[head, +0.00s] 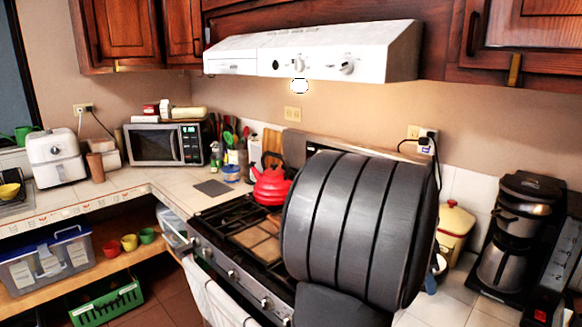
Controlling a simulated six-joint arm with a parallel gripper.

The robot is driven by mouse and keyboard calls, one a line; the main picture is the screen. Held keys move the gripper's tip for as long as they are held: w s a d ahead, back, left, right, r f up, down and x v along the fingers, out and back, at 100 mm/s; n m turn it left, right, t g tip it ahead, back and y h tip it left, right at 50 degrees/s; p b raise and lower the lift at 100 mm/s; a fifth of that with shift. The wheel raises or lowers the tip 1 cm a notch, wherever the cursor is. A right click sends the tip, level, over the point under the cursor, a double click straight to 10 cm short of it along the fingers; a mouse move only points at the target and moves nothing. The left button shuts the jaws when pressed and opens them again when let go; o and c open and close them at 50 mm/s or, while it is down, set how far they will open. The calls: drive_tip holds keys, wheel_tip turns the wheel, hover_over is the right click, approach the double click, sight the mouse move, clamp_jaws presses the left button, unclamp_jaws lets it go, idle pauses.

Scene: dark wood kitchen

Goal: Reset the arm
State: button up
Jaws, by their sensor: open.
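My gripper is not in view. A large dark grey ribbed cylinder (350,228), which looks like a link of my own arm, fills the right middle of the head view, in front of the stove. It hides the right part of the stove (228,255) and some of the counter behind. Where my gripper is relative to the counter cannot be seen.
A white range hood (310,52) hangs above the stove. A red kettle (270,184) stands on a rear burner. A coffee maker (515,240) and a yellow canister (455,232) stand right; a microwave (166,144) and white air fryer (55,158) stand left.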

drive_tip(key=w+d+r, duration=0.2)
drive_tip(key=w+d, duration=0.1)
drive_tip(key=w+a+f, duration=0.6)
drive_tip(key=w+f, duration=0.3)
drive_tip(key=shift+w, duration=0.25)
drive_tip(key=o, duration=1)
drive_tip(key=shift+o, duration=0.6)
drive_tip(key=shift+s+r, duration=0.2)
drive_tip(key=s+r+m+y, duration=0.5)
drive_tip(key=s+r+m, duration=0.55)
drive_tip(key=s, duration=0.65)
wheel_tip(320, 180, down, 8)
drive_tip(key=n, duration=0.1)
drive_tip(key=shift+d, duration=0.35)
